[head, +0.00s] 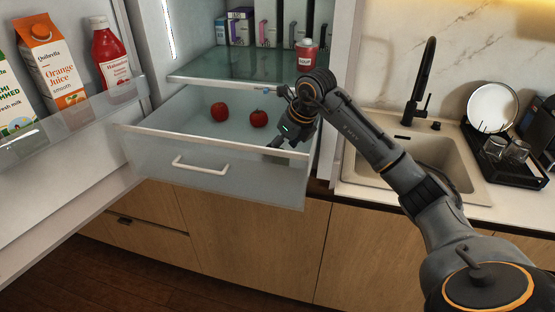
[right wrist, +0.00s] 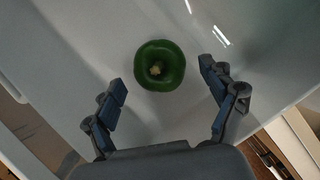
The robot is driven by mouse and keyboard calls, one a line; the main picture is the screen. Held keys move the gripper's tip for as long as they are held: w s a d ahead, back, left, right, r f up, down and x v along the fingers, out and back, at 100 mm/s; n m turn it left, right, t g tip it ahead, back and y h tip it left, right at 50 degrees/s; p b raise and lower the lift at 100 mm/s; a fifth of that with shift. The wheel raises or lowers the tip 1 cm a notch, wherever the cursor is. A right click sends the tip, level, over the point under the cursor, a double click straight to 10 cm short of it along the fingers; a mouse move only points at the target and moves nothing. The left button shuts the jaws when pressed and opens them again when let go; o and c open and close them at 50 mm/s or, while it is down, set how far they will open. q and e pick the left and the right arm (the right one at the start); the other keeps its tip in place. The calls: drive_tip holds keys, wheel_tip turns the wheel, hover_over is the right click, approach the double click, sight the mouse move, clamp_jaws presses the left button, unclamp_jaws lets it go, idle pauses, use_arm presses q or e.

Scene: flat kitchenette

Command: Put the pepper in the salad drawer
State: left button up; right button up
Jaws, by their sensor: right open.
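The salad drawer (head: 245,180) is pulled out below the fridge's glass shelf, with two red tomatoes on its floor. My right gripper (head: 279,143) reaches into the drawer's right side from above. In the right wrist view, a green pepper (right wrist: 160,65) rests on the pale drawer floor (right wrist: 100,40). The open right gripper (right wrist: 163,79) has one finger on each side of the pepper, with visible gaps, so it does not hold it. In the head view the pepper is hidden. My left gripper is not in view.
The open fridge door on the left holds cartons (head: 47,60) and a red bottle (head: 110,55). The sink (head: 435,155) and dish rack (head: 510,155) are at right.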

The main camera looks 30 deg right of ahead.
drive_tip(key=b+v, duration=0.1)
drive_tip(key=v, duration=0.6)
drive_tip(key=shift+s+r, duration=0.25)
drive_tip(key=shift+r, duration=0.15)
